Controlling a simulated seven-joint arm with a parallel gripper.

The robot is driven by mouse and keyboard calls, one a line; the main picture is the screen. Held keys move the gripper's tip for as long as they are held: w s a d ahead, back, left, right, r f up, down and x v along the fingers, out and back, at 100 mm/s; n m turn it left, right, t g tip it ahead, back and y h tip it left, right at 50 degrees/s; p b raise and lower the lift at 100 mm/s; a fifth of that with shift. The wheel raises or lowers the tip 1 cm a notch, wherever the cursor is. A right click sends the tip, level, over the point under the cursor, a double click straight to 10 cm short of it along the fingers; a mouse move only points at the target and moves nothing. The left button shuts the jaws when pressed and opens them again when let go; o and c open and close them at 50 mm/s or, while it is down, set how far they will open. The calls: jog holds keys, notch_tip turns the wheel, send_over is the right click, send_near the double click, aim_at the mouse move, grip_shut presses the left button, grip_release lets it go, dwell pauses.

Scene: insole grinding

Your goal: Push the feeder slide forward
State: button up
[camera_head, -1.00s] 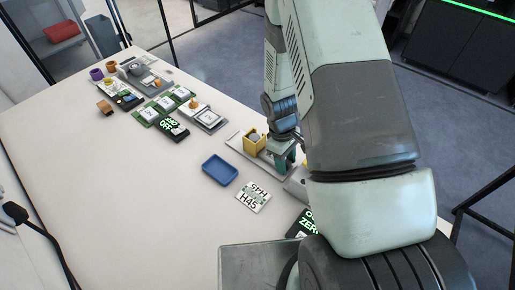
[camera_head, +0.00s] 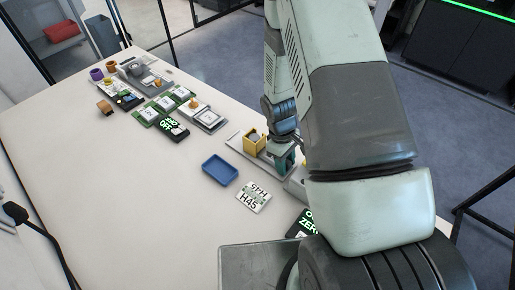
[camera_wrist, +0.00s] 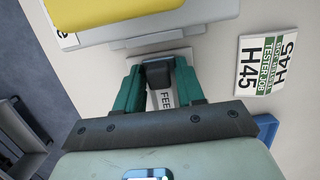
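In the wrist view, the feeder slide shows as a narrow pale strip (camera_wrist: 163,99) with a dark label reading "FEE", the rest cut off. A black block (camera_wrist: 160,72) stands at the strip's far end. My gripper (camera_wrist: 161,80) has its two green fingers on either side of this block, which fills the gap between them. They appear to touch it. My arm hides part of the station, and the slide cannot be made out there.
A blue tray (camera_head: 220,171) and a white card marked H45 (camera_head: 254,196) lie left of the gripper. A black display (camera_head: 303,224) is partly hidden by my arm. Several devices stand at the table's far end. The table's left side is clear.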

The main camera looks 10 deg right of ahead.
jog(key=shift+w+a, duration=2.1)
jog(key=shift+w, duration=0.1)
jog(key=o, duration=0.4)
jog(key=shift+o, duration=0.2)
jog(key=shift+r, duration=3.5)
